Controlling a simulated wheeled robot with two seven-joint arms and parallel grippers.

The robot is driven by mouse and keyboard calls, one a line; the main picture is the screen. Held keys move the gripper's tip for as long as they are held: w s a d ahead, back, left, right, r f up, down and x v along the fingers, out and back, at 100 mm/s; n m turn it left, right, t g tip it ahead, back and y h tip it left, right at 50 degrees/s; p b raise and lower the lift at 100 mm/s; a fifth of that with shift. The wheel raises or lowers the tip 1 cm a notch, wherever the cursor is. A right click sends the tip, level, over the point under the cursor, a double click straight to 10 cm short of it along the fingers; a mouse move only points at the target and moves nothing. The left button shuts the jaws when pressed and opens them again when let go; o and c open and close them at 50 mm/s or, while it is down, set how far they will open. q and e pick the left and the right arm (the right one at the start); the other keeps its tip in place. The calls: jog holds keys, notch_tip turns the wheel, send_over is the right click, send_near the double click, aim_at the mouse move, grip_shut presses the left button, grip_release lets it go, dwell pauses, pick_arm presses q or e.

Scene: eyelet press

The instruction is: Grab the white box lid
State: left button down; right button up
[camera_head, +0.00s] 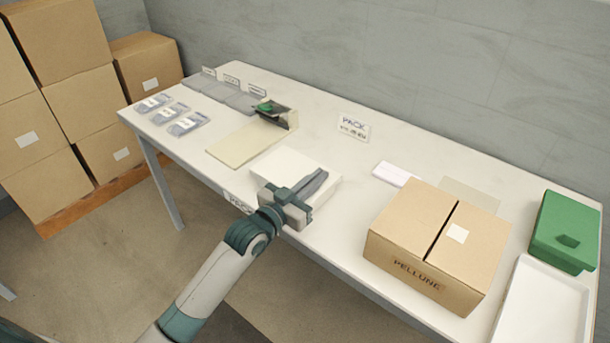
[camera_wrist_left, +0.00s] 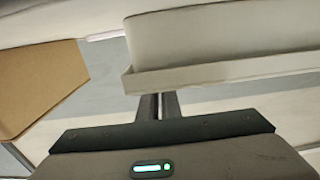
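A white box (camera_head: 277,163), flat and square-topped, lies near the table's front edge in the head view. My left gripper (camera_head: 312,184) is over its front right part and hides that corner. In the left wrist view, a white body with a projecting rim (camera_wrist_left: 220,72) is right in front of the left fingers (camera_wrist_left: 159,104). The fingers look close together. Their tips meet the rim's lower edge in the picture, and I cannot tell whether they grip it. A shallow white tray-like piece (camera_head: 540,312) lies at the right end of the table. My right gripper is not in view.
A brown carton (camera_head: 412,228) marked PELLUNE stands right of the gripper, with a green box (camera_head: 565,230) beyond. A hand press (camera_head: 275,113) on a beige board (camera_head: 238,142) is behind left. Grey packets (camera_head: 187,123) lie far left.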

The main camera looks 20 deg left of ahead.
pick_arm(q)
jog(key=shift+r, duration=0.1)
jog(key=shift+r, duration=0.6)
jog(key=r, duration=0.3)
jog(key=shift+s+d+r, duration=0.15)
jog(key=shift+s+d, duration=0.15)
jog(key=shift+s, duration=0.1)
jog(key=s+d+r, duration=0.5)
jog(key=s+r, duration=0.1)
jog(key=s, duration=0.3)
jog(key=shift+d+r+p, duration=0.15)
jog(key=shift+d+p, duration=0.05)
jog(key=shift+p, duration=0.1)
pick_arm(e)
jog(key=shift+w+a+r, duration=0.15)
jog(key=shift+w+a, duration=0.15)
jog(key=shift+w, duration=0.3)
pick_arm(q)
jog(key=shift+s, duration=0.1)
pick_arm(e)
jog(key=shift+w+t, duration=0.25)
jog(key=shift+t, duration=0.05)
